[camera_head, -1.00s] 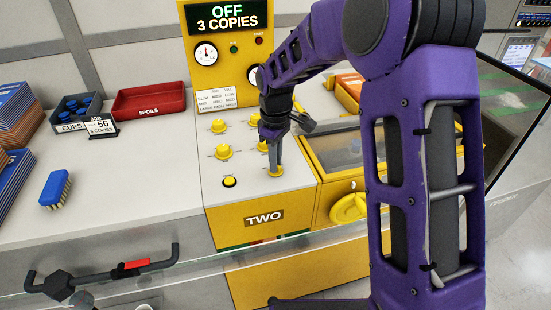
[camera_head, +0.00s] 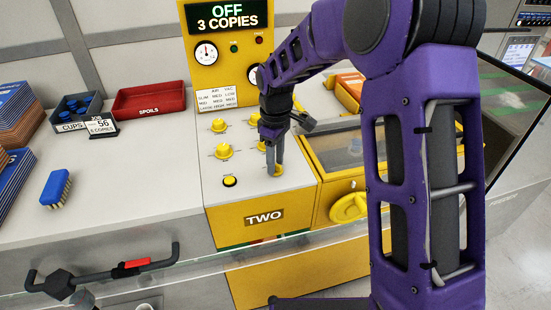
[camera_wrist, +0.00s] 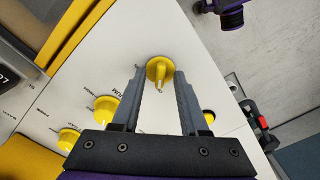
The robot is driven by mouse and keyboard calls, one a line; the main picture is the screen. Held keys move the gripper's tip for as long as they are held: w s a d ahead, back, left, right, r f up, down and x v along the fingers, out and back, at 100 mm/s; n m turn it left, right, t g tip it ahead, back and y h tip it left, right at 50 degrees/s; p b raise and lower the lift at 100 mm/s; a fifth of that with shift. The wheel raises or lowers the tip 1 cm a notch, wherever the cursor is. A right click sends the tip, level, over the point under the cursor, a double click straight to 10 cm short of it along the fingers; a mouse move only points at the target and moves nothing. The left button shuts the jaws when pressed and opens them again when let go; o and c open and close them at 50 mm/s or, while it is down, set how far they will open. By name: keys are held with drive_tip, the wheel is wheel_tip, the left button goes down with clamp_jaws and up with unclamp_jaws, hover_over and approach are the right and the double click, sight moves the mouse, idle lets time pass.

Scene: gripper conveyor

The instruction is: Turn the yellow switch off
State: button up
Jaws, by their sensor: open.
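The yellow switch (camera_wrist: 160,72) is a round knob with a raised grip on the white panel top. In the wrist view it sits between the tips of my gripper (camera_wrist: 158,80), whose two dark fingers are apart on either side of it. In the head view my gripper (camera_head: 272,170) points down at the panel's front right corner, partly hiding the switch (camera_head: 276,171). I cannot tell whether the fingers touch it. The display (camera_head: 227,17) above the panel reads OFF and 3 COPIES.
Other yellow knobs (camera_head: 223,151) stand close by on the panel, with a black-ringed yellow button (camera_head: 229,181) to the left. A yellow machine with a clear lid (camera_head: 335,153) is at the right. A blue brush (camera_head: 56,188) and red SPOILS tray (camera_head: 149,98) lie left.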

drive_tip(key=shift+r, duration=0.1)
wheel_tip(320, 180, up, 17)
drive_tip(key=shift+r+p, duration=0.15)
drive_tip(key=shift+p, duration=0.3)
